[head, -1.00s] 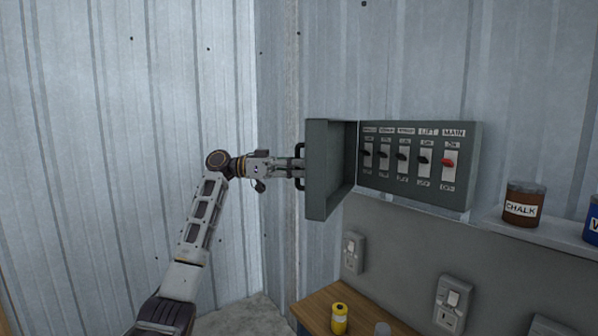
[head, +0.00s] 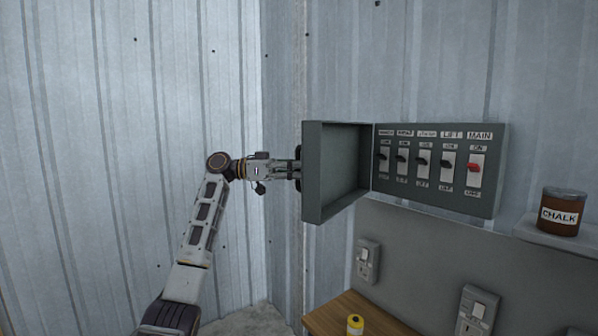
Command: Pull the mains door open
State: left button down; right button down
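The mains door (head: 338,172) is a grey metal cover hinged at the left side of the mains box (head: 436,204). It stands swung well open, with its hollow inner face in view. The box shows a row of labelled switches; the MAIN switch (head: 474,168) at the right is red, the others black. My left gripper (head: 292,170) is at the outer side of the door's left edge, at the dark handle (head: 299,168). The handle is mostly hidden behind the door edge, and the fingertips are too small and covered to tell their grip. My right gripper is out of view.
A brown CHALK tin (head: 561,213) stands on a shelf (head: 540,233) right of the box. Light switches (head: 367,262) are on the panel below. A yellow can (head: 355,325) stands on a wooden bench (head: 350,308). Corrugated walls close in at left and behind.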

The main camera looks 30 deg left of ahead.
pick_arm(q)
jog(key=c, duration=1.5)
grip_release()
jog(key=shift+s+a, duration=0.1)
jog(key=shift+o, duration=0.2)
jog(key=v, duration=1.2)
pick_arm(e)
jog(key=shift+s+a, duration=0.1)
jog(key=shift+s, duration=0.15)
pick_arm(q)
jog(key=shift+f, duration=0.1)
